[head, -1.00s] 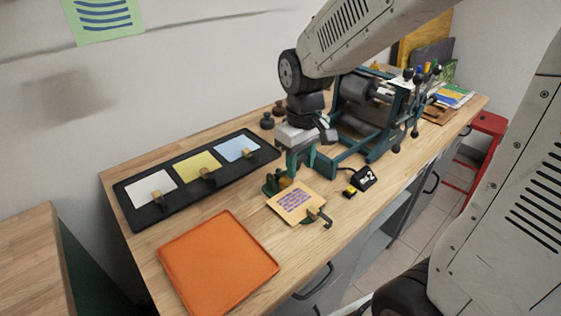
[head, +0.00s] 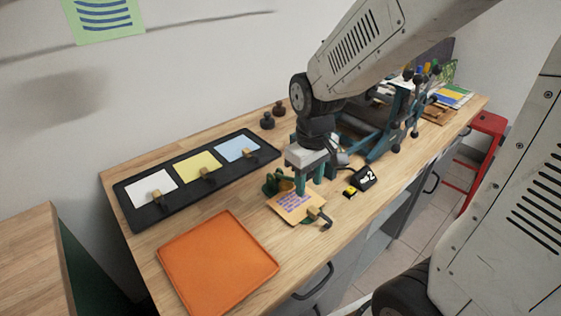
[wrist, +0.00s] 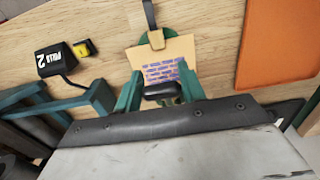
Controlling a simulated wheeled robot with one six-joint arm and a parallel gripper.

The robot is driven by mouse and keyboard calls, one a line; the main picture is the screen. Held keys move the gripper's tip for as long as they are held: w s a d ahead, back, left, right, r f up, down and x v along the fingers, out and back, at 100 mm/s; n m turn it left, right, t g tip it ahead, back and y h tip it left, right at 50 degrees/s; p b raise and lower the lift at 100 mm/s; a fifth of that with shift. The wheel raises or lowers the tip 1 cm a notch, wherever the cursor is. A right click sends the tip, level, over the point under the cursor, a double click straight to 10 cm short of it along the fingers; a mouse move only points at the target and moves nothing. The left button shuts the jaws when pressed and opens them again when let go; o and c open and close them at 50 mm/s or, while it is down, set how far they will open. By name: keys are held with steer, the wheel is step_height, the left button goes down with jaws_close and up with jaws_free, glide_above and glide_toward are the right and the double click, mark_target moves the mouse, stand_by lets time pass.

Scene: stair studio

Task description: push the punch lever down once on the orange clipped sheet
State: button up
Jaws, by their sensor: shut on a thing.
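The orange clipped sheet (head: 291,212) is pale orange with a purple printed block and lies on the green punch (head: 271,183) at the bench's front. A brass clip (head: 316,211) sits at its near edge. The sheet also shows in the wrist view (wrist: 181,50), print towards me. My gripper (head: 309,187) is over the sheet's far side, pointing down. In the wrist view its teal fingers (wrist: 160,88) stand on either side of the black punch lever (wrist: 161,90) and are shut on it. The lever's lower part is hidden.
An orange tray (head: 218,263) lies left of the punch. A black board (head: 140,217) with white, yellow and blue sheets is behind it. A black counter box (head: 365,177) showing 2 and a small yellow-black item (head: 350,191) lie right. A teal press (head: 385,140) stands behind.

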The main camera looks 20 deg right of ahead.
mark_target(312, 208)
steer(key=shift+s+d+f, duration=0.1)
steer(key=shift+s+f, duration=0.25)
steer(key=shift+f, duration=0.3)
steer(key=shift+s+d+f, duration=0.1)
steer(key=shift+s+f, duration=0.2)
steer(key=shift+f, duration=0.35)
steer(key=shift+s+f, duration=0.15)
steer(key=shift+f, duration=0.6)
steer(key=shift+r, duration=0.6)
steer(key=o, duration=1.6)
steer(key=shift+d, duration=0.1)
steer(key=shift+c, duration=0.2)
